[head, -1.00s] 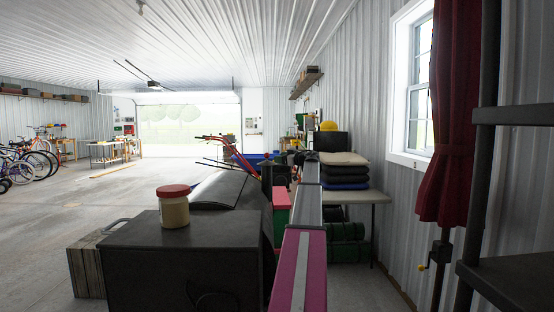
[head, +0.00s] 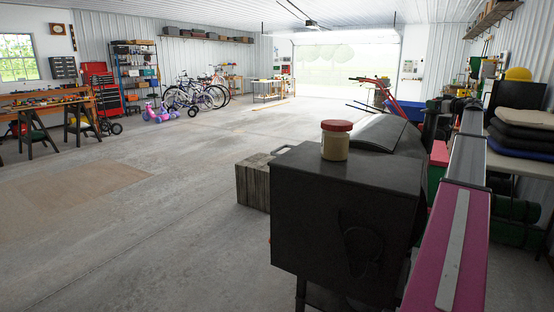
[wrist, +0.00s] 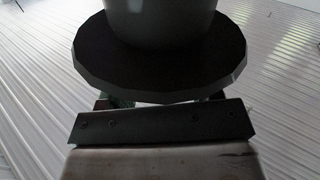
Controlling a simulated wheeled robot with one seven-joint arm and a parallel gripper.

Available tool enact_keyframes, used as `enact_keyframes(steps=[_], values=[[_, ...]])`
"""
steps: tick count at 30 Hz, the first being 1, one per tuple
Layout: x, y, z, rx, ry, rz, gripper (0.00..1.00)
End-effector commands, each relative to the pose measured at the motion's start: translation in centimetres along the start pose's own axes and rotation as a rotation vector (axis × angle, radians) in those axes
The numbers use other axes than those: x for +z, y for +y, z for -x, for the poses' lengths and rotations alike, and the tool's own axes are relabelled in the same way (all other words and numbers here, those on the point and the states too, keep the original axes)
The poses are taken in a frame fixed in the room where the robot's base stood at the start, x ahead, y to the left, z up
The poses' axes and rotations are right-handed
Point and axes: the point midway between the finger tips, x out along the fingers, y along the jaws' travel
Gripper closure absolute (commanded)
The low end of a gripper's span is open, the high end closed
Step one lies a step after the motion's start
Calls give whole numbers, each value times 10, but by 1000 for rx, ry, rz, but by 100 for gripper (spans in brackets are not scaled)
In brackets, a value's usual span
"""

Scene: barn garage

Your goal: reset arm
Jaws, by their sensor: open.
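My gripper (wrist: 162,121) shows in the wrist view as a dark bar with small screws, with a grey blurred part below it. Its fingertips are hard to make out. No object is seen between the jaws. Beyond the bar are a dark round disc and a grey cylinder, which I cannot identify for sure. Behind them is pale ribbed metal sheeting.
A red-lidded jar (head: 335,141) stands on a black box-shaped unit (head: 335,215) close in front. A wooden crate (head: 252,186) is beside it. A long pink and grey object (head: 450,250) is at right. Open concrete floor (head: 160,220) lies at left; bicycles (head: 196,94) stand further back.

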Motion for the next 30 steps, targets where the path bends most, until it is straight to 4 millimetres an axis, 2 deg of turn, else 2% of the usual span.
enact_keyframes(steps=[1, 4, 9, 14, 23, 30], values=[[0, 1, -11, -1, 0, 0, 42], [0, 1, -27, -1, 0, 0, 42], [-22, 5, -23, 1, 0, 0, 42], [-29, 6, -23, 1, 0, 0, 42], [-27, 5, -23, 0, 0, 0, 42], [-5, 0, -22, 0, 0, -2, 42]])
